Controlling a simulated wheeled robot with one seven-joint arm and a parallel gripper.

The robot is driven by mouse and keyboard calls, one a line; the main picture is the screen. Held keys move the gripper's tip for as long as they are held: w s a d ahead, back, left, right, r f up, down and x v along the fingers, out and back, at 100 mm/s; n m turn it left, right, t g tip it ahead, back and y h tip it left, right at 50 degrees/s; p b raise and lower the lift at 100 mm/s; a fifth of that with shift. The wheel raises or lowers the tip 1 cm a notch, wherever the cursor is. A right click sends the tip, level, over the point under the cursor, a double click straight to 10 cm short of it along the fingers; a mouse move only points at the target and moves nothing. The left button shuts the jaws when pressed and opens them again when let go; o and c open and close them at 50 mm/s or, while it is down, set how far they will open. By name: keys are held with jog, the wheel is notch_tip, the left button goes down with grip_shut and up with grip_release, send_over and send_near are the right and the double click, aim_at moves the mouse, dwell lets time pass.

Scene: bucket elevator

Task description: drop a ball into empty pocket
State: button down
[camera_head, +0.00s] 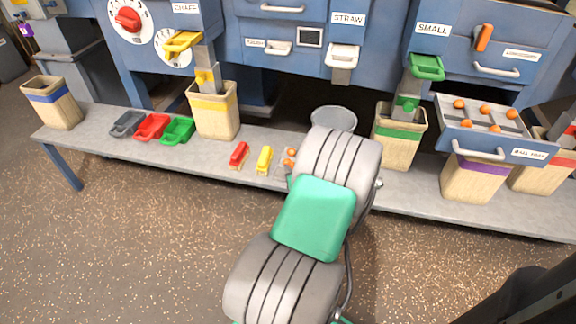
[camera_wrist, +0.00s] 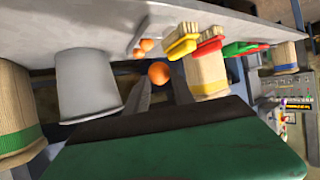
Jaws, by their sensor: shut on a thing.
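My gripper (camera_wrist: 160,79) is shut on an orange ball (camera_wrist: 158,73), held between its fingertips over the grey bench in the wrist view. In the head view my own arm hides most of the gripper.
A grey bucket (camera_wrist: 88,85) stands beside my gripper, with a woven basket (camera_wrist: 15,110) past it. A green-banded basket (camera_head: 397,150) stands between the bucket and the tray.

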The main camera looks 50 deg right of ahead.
jog(key=p+v, duration=0.1)
jog(key=v, duration=0.7)
jog(key=shift+f, duration=0.2)
